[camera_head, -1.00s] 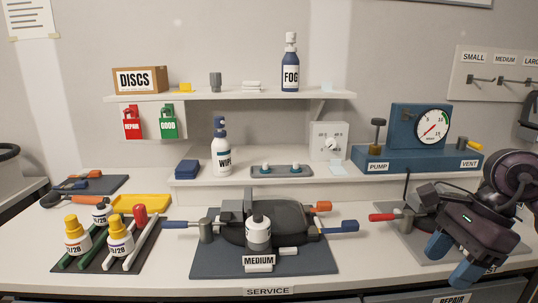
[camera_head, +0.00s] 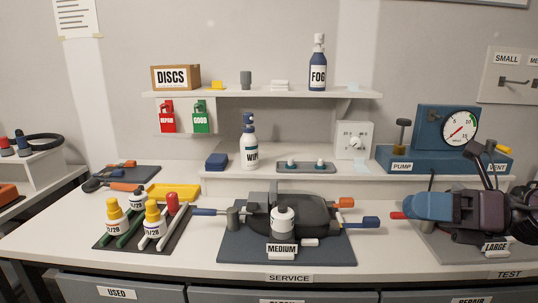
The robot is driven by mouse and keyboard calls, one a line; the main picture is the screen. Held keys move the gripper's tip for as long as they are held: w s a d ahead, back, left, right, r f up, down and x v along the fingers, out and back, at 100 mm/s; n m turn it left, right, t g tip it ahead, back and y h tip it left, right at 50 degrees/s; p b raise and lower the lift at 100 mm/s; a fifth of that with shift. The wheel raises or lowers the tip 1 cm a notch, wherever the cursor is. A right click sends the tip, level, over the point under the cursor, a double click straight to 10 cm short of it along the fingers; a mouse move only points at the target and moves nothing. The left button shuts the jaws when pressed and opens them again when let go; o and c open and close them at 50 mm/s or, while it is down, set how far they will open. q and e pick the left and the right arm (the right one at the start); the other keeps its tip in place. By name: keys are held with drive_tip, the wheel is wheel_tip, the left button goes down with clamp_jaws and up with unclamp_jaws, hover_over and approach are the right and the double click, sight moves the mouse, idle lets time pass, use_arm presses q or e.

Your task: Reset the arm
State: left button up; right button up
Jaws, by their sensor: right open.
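My right gripper (camera_head: 428,207) is at the right side of the bench. Its blue fingers point left, level, above the mat marked LARGE, with no object seen between them. Its dark arm (camera_head: 490,210) comes in from the right edge and hides much of the device there. A red handle end (camera_head: 399,215) shows just left of the fingers; I cannot tell how far apart they are. My left gripper is not in view.
A dark device (camera_head: 310,216) with a MEDIUM label sits on the SERVICE mat. The blue pump unit with gauge (camera_head: 460,128) stands behind my right gripper. Yellow-topped bottles (camera_head: 153,220) stand in a rack at left. A shelf (camera_head: 250,93) holds a FOG bottle (camera_head: 318,68).

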drive_tip(key=d+f+m+t+h+p, duration=0.1)
drive_tip(key=d+f+m+t+h, duration=0.25)
drive_tip(key=f+m, duration=0.55)
drive_tip(key=w+d+f+m+t+h, duration=0.15)
drive_tip(key=f+m+t+h, duration=0.35)
drive_tip(key=m, duration=0.7)
drive_tip(key=d+f+m+t+h+p, duration=0.1)
drive_tip(key=d+f+m+t+h, duration=0.3)
drive_tip(key=f+m, duration=0.5)
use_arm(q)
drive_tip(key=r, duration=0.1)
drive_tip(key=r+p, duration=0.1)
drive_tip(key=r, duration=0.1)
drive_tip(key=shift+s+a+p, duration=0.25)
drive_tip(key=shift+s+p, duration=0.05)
use_arm(e)
drive_tip(key=s+a+f+m+g+h, duration=0.2)
drive_tip(key=s+f+m, duration=0.4)
drive_tip(key=s+f, duration=0.3)
drive_tip(key=s+a+f+m+g+h, duration=0.2)
drive_tip(key=s+f+m+g, duration=0.3)
drive_tip(key=s+f, duration=0.5)
drive_tip(key=s+a+m, duration=0.1)
drive_tip(key=s, duration=0.3)
drive_tip(key=shift+s+a, duration=0.15)
drive_tip(key=shift+a, duration=0.15)
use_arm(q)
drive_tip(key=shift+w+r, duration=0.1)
use_arm(e)
drive_tip(key=shift+f, duration=0.15)
